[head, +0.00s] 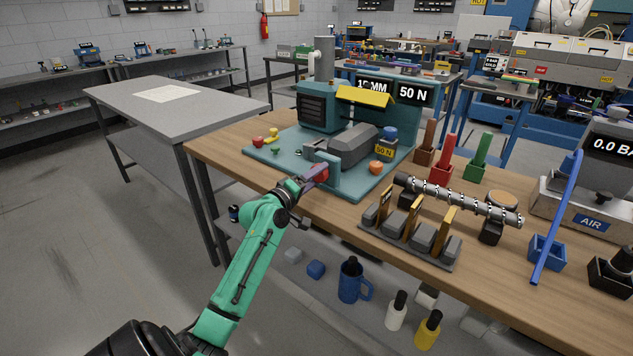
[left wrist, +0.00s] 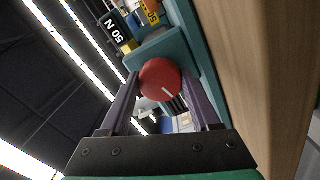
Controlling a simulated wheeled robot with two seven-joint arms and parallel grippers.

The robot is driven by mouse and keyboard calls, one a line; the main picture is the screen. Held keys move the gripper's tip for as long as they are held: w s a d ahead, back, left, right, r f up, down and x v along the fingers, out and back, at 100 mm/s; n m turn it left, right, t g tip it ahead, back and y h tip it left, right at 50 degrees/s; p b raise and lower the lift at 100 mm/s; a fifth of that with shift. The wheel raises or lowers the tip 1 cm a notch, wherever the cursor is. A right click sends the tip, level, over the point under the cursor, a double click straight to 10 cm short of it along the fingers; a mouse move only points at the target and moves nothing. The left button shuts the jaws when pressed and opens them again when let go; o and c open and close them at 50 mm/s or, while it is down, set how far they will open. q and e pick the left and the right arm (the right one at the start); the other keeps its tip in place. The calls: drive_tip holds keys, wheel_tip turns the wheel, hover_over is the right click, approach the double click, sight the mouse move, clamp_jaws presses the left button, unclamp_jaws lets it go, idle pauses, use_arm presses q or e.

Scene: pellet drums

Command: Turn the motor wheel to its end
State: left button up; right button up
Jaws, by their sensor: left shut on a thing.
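The motor wheel is a round red knob with a white mark on its face. It shows in the left wrist view (left wrist: 161,80) between my fingers, and a small part of it shows in the head view (head: 323,174). It sits at the front of the teal machine (head: 330,190) on the wooden bench. My left gripper (head: 316,173) is shut on the wheel, with one purple finger on each side. The white mark points toward the lower right in the left wrist view. My right gripper is not in view.
A tilted screw shaft (head: 460,199) and a rack of grey blocks (head: 410,238) stand right of the machine. Red (head: 443,158) and green (head: 480,157) posts stand behind them. A blue mug (head: 350,283) and bottles are below the bench's front edge.

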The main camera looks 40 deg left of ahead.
use_arm(q)
drive_tip(key=shift+f+m+b, duration=0.1)
drive_tip(key=shift+m+b, duration=0.65)
drive_tip(key=shift+m, duration=1.55)
drive_tip(key=o, duration=1.4)
drive_tip(key=s+b, duration=0.2)
drive_tip(key=s, duration=1.2)
drive_tip(key=shift+s+d+b, duration=0.15)
drive_tip(key=shift+s+b, duration=0.15)
drive_tip(key=shift+b, duration=0.1)
